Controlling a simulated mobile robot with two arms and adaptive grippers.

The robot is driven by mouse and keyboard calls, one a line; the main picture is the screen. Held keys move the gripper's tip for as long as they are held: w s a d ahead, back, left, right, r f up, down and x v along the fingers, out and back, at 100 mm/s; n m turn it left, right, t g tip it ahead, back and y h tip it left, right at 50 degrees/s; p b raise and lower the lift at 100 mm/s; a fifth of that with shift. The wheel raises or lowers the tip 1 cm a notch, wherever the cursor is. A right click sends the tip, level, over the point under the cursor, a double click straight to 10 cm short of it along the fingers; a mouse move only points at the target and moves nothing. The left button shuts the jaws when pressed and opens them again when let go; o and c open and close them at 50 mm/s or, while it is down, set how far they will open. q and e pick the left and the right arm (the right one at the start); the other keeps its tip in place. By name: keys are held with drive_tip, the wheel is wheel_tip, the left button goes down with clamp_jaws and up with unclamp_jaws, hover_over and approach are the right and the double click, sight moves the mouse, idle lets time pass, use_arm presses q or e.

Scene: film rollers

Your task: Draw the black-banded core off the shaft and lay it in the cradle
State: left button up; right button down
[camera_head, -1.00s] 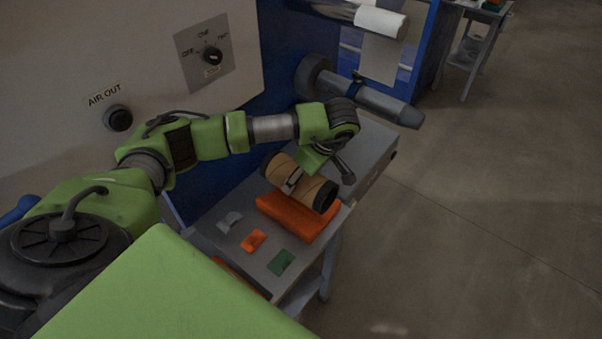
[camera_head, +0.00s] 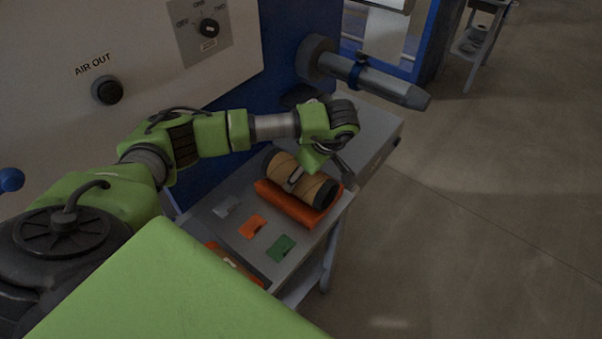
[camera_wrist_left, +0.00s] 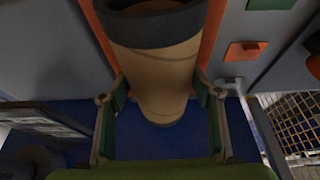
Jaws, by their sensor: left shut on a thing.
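The shaft (camera_head: 385,82) is bare, with a blue collar. My right gripper is not in view.
The cradle stands on a grey table (camera_head: 232,228). A grey box surface (camera_head: 370,140) adjoins behind, below the shaft. The floor to the right is clear.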

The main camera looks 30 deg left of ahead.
use_arm(q)
drive_tip(key=shift+f+b, duration=0.3)
drive_tip(key=shift+b, duration=0.05)
idle(0.4)
drive_tip(key=o, duration=1.4)
drive_tip(key=shift+c, duration=0.2)
drive_tip(key=v, duration=1.2)
